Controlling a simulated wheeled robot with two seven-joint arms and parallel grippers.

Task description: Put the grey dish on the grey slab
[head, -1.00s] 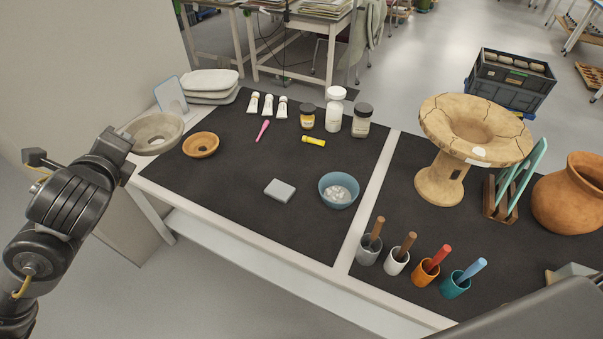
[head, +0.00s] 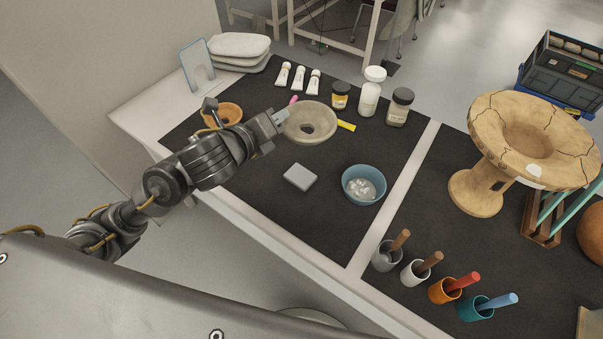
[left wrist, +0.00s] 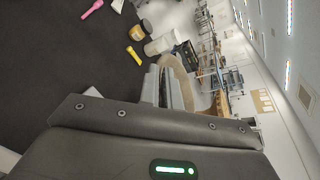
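In the left wrist view the dish (left wrist: 178,72) shows edge-on between the fingers (left wrist: 168,88). The grey slab (head: 300,177) is a small flat block lying on the mat, bare on top, in front of the dish and left of the blue bowl. My right gripper is not in view.
A blue bowl (head: 363,185) with pale pieces stands right of the slab. An orange dish (head: 223,114) sits behind my left arm. Cups (head: 387,255) line the front right.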

